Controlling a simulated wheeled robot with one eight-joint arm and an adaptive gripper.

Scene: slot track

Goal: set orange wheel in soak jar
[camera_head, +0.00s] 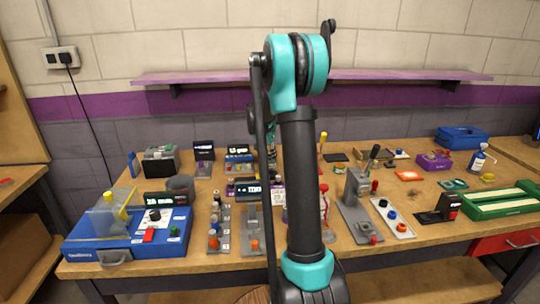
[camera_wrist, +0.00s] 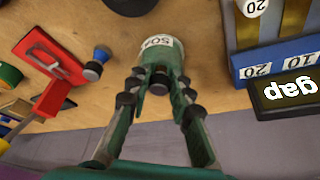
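My gripper (camera_wrist: 158,80) shows in the wrist view with its two green fingers spread apart. A green jar (camera_wrist: 159,52) with a white label, partly readable as "SO", is between and beyond the fingertips. A small dark round part (camera_wrist: 160,82) shows in the gap, narrower than the gap; I cannot tell whether it belongs to the jar. No orange wheel shows between the fingers. In the head view, an orange ring-shaped piece (camera_head: 403,228) sits on a white tray (camera_head: 381,208) at the right; it may be the wheel. My arm hides most of my gripper and the jar there.
A blue station (camera_head: 95,246) stands at the left front and a green tray (camera_head: 485,208) at the right. A grey upright press (camera_head: 358,190) stands right of my arm.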

